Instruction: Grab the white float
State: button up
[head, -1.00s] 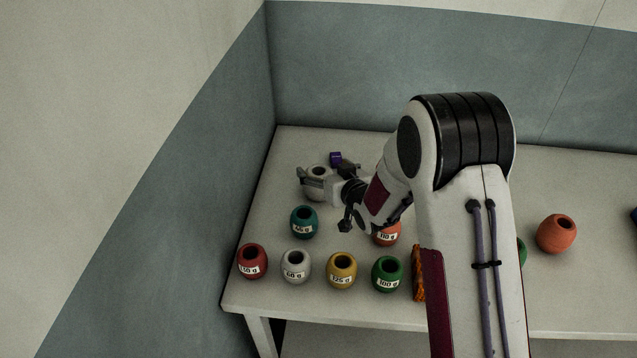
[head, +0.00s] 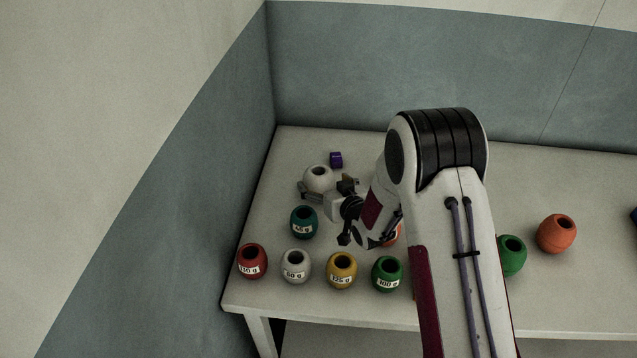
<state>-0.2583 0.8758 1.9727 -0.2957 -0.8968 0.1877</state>
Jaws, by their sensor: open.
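A white float (head: 319,175) with a dark hole in its top stands towards the back left of the table. Another pale, greyish-white float (head: 295,261), labelled 60 g, stands in the front row. My gripper (head: 329,188) is open, at the near right side of the back white float. One finger shows just below that float and the other to its right. The fingers cover part of its lower edge, and I cannot tell whether they touch it.
A teal float (head: 304,217) stands just in front of my gripper. Red (head: 252,256), yellow (head: 342,265) and green (head: 387,269) floats line the front. An orange float (head: 556,233) stands at right. A small purple object (head: 336,160) lies behind. The wall (head: 215,150) borders the left side.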

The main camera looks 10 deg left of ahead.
jog(key=shift+f, duration=0.25)
jog(key=shift+f, duration=0.15)
jog(key=shift+f, duration=0.5)
jog(key=shift+x, duration=2.5)
jog(key=shift+r, duration=0.1)
jog(key=c, duration=1.3)
